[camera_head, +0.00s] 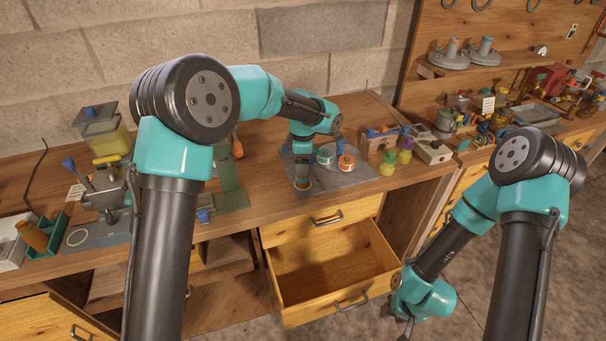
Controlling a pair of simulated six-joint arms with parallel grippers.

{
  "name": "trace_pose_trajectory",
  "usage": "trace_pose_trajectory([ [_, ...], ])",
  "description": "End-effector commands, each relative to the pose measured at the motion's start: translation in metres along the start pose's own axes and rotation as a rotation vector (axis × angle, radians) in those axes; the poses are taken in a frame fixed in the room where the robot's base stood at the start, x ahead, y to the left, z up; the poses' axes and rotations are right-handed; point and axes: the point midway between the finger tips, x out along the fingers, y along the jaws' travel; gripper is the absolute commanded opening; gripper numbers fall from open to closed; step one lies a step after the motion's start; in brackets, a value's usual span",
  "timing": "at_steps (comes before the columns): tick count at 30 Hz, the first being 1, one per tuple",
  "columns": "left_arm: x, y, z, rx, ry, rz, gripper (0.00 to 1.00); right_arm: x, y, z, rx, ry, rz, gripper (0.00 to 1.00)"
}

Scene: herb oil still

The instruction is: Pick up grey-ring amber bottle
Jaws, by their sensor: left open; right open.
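My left gripper (302,176) points down over the grey mat (343,190) on the bench. It is open, and its own wrist covers much of what lies below it. A small round thing with a tan rim (303,186) shows at its fingertips; I cannot tell whether it is the grey-ring amber bottle. An amber-brown cylinder (33,236) leans in a tray at the far left; I see no clear grey ring on it. My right gripper (408,328) is open, low in front of the bench, away from the bottles.
Two spools, one with a teal top (325,155) and one orange (346,161), stand just right of my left gripper. An open, empty drawer (330,270) juts out below the bench.

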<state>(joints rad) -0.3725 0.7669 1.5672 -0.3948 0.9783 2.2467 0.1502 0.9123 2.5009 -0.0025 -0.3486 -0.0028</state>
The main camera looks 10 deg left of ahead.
Motion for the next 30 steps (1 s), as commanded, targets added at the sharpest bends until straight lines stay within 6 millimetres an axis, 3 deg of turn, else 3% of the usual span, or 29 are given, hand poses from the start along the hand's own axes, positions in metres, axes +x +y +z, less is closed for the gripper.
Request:
trace_pose_trajectory([
  [6,0.022,0.000,0.000,0.001,-0.001,0.001,0.76,0.000,0.000,0.000,0.000,0.000,0.000,0.43],
  [20,0.023,0.000,0.000,0.001,-0.001,0.002,0.76,0.000,0.000,0.000,0.000,0.000,0.000,0.43],
  [30,0.022,0.000,0.000,0.001,-0.001,0.002,0.46,0.000,0.000,0.000,0.000,0.000,0.000,0.43],
])
